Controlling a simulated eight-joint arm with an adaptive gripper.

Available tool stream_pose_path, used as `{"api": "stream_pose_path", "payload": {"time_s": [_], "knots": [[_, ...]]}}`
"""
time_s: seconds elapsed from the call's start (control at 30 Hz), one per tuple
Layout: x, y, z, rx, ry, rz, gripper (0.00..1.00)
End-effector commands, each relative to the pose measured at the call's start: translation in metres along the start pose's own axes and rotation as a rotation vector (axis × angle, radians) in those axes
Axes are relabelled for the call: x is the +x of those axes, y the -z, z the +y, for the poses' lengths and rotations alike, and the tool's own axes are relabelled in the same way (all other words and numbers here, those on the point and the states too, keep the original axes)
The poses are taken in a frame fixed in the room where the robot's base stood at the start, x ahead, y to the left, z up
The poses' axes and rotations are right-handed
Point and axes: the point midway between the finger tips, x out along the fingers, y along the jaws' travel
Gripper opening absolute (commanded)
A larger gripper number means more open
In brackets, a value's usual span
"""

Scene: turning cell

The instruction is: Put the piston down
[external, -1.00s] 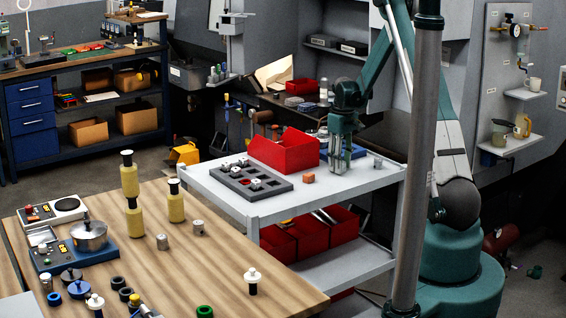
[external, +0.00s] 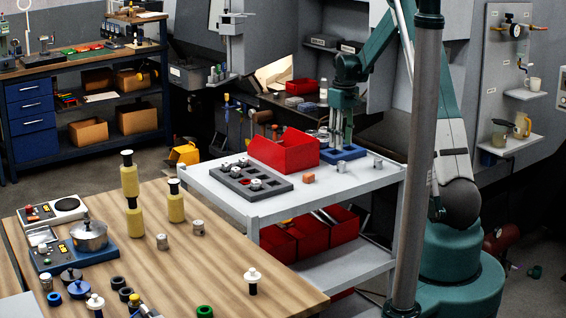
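A small grey metal piston (external: 342,166) stands upright on the white cart's top, just in front of a blue tray with openings (external: 352,154). A second similar metal piece (external: 378,164) stands to its right near the cart's edge. My gripper (external: 342,143) points down above and behind the first piston, over the blue tray. A gap shows between its fingers, so it looks open, with nothing visible in it. The fingertips are small and partly merge with the tray behind.
The white cart (external: 270,209) also carries a red bin (external: 285,154), a dark grey tray (external: 274,190) with several parts and an orange block (external: 308,177). A grey post (external: 415,160) stands in the foreground. The cart's front right is clear.

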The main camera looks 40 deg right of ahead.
Motion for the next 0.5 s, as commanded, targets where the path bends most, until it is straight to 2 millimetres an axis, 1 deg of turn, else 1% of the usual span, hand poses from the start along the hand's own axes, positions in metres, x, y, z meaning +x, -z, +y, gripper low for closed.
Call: {"api": "stream_pose_path", "payload": {"time_s": [0.03, 0.1, 0.2, 0.33, 0.5], "knots": [[-0.007, 0.000, 0.000, 0.000, 0.000, 0.000, 0.36], [-0.014, 0.000, 0.000, 0.000, 0.000, 0.000, 0.36], [-0.021, 0.000, 0.000, 0.000, 0.000, 0.000, 0.36], [-0.026, 0.000, 0.000, 0.000, 0.000, 0.000, 0.36], [-0.027, 0.000, 0.000, 0.000, 0.000, 0.000, 0.36]]}}
